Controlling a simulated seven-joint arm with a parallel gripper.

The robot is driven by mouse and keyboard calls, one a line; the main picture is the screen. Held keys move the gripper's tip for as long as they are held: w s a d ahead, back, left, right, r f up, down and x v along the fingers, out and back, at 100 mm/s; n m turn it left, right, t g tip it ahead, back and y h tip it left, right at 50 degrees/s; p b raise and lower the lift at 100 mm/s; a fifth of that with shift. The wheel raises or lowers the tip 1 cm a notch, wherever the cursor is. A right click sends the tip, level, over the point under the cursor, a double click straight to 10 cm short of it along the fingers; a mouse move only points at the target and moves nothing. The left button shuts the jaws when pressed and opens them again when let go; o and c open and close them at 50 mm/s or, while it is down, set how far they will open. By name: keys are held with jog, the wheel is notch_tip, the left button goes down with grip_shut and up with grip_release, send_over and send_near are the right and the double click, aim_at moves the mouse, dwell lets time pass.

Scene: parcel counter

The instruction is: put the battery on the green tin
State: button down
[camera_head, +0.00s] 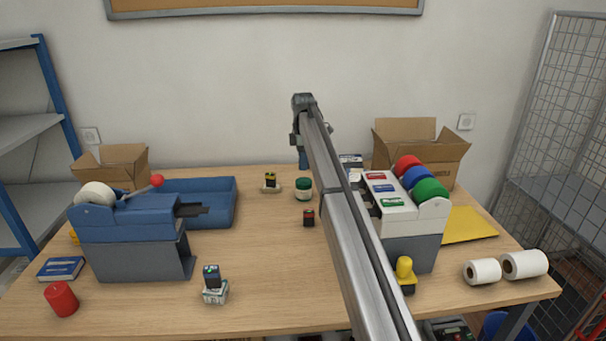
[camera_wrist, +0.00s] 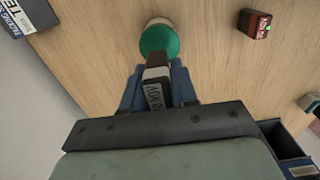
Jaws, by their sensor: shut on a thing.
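The green tin (camera_head: 303,190) has a green lid and pale sides and stands on the counter behind its middle. It also shows in the wrist view (camera_wrist: 159,42). My gripper (camera_wrist: 157,80) has its blue fingers shut on the battery (camera_wrist: 155,90), a dark block with a pale end and printed lettering. In the wrist view the battery's end overlaps the tin's lid edge. In the head view my gripper (camera_head: 303,160) hangs just behind and above the tin, partly hidden by my arm. The battery cannot be made out there, and whether it touches the tin is unclear.
A small red-and-black block (camera_head: 308,218) stands in front of the tin. A blue tray (camera_head: 225,205) lies farther left. A tape dispenser (camera_head: 410,225) stands right, past my arm. Open counter lies front left of the tin.

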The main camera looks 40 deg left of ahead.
aim_at(303, 181)
jog(key=shift+f, duration=2.35)
jog(key=shift+f, duration=0.1)
jog(key=c, duration=0.9)
grip_release()
notch_tip(303, 181, up, 12)
jog(key=shift+r, duration=0.15)
